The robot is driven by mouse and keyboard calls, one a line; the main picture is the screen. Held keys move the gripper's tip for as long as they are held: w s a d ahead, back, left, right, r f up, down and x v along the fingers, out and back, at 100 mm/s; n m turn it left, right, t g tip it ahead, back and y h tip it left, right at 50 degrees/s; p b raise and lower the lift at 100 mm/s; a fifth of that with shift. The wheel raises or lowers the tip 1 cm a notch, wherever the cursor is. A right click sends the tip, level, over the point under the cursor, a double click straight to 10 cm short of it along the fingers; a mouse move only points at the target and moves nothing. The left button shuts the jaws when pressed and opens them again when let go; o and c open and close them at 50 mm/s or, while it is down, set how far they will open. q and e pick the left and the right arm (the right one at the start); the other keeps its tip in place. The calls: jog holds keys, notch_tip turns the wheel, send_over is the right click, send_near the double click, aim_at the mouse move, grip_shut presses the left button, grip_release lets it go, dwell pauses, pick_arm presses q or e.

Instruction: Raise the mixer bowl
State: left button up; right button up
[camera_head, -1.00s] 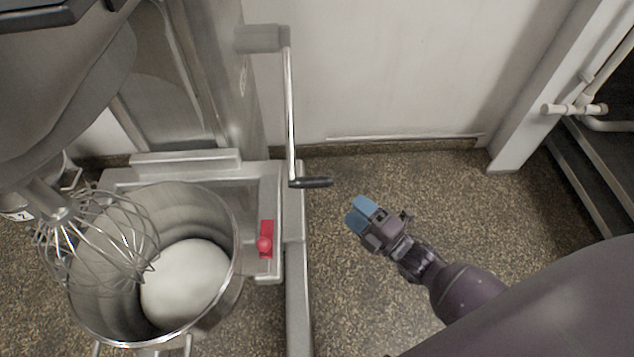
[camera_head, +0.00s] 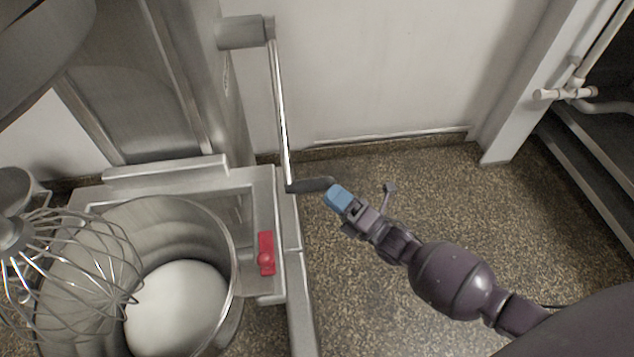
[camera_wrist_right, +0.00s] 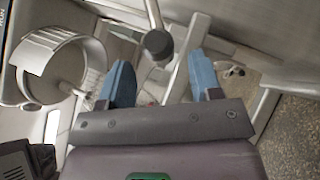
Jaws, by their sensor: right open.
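The steel mixer bowl (camera_head: 215,235) sits low at the left in the head view, with white dough (camera_head: 178,305) inside. The wire whisk (camera_head: 75,265) hangs over it. A crank arm (camera_head: 281,110) hangs down from the mixer's side and ends in a dark handle (camera_head: 310,185). My right gripper (camera_head: 337,196) has blue fingers and is at the free end of the handle. In the right wrist view, the open fingers (camera_wrist_right: 162,82) stand on either side of the round handle end (camera_wrist_right: 158,44), which lies just beyond the tips. My left gripper is not in view.
A red latch (camera_head: 265,253) sits on the frame right of the bowl. A white wall (camera_head: 370,70) stands behind the crank. White pipes (camera_head: 570,93) and dark shelving are at the right. The speckled floor (camera_head: 420,190) is clear.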

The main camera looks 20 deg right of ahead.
aim_at(317, 183)
jog(key=shift+x, duration=2.5)
grip_shut()
